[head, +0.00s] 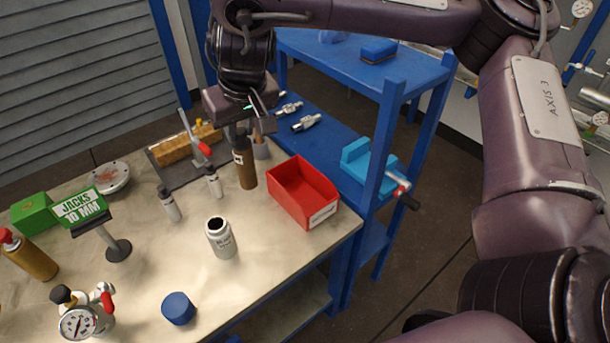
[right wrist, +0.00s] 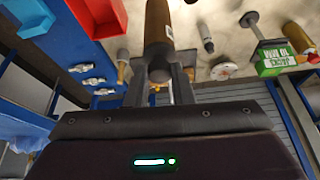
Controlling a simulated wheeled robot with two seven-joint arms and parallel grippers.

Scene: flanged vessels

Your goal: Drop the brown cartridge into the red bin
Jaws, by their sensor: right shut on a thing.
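The brown cartridge (head: 245,168) hangs upright, narrow end up, below my right gripper (head: 250,129). The gripper is shut on its top end. In the right wrist view the cartridge (right wrist: 157,24) stands out between the two fingers (right wrist: 160,74). I cannot tell whether its lower end touches the bench. The open red bin (head: 302,192) sits just right of the cartridge, at the bench's right edge, and looks empty. The bin also shows at the upper left of the right wrist view (right wrist: 98,14). My left gripper is not in view.
Small bottles (head: 169,203), a white jar (head: 222,238) and a blue cap (head: 178,308) stand on the bench. A tray with a brush (head: 187,148) lies behind. A blue shelf (head: 385,150) with a light-blue vise (head: 368,160) stands beyond the bin.

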